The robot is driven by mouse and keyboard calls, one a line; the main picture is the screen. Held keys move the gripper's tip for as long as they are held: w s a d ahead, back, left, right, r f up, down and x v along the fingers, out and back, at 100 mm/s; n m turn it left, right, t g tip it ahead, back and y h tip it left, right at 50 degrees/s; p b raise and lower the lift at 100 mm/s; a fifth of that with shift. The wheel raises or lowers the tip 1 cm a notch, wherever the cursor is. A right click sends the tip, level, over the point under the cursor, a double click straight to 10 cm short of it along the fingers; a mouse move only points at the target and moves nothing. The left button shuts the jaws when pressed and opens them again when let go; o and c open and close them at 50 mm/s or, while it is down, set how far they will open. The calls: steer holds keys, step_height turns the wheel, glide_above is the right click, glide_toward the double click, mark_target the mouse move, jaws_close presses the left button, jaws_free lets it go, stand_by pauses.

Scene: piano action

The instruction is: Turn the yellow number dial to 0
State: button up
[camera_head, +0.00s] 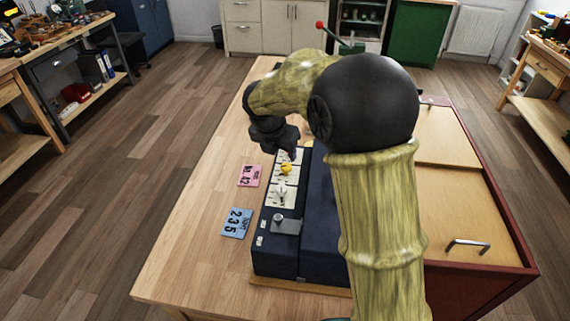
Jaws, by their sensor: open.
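The yellow dial (286,169) sits on a pale scale plate on top of a long dark blue box. Its pointer is too small for me to read the number. A white dial (282,193) sits on the plate nearer to me. My gripper (283,149) is open and hangs just beyond the yellow dial, over the far end of the row of plates. It looks apart from the yellow dial, and its fingers partly hide the plate behind it.
The dark blue box (318,225) stands on a wooden table (185,255). A pink card (249,175) and a blue card (236,223) with digits lie left of it. A red-edged cabinet with wooden panels (455,200) is at right. My arm hides part of the box.

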mark_target(286, 166)
steer(key=x, duration=0.8)
steer(key=shift+f, duration=0.1)
steer(key=c, duration=0.9)
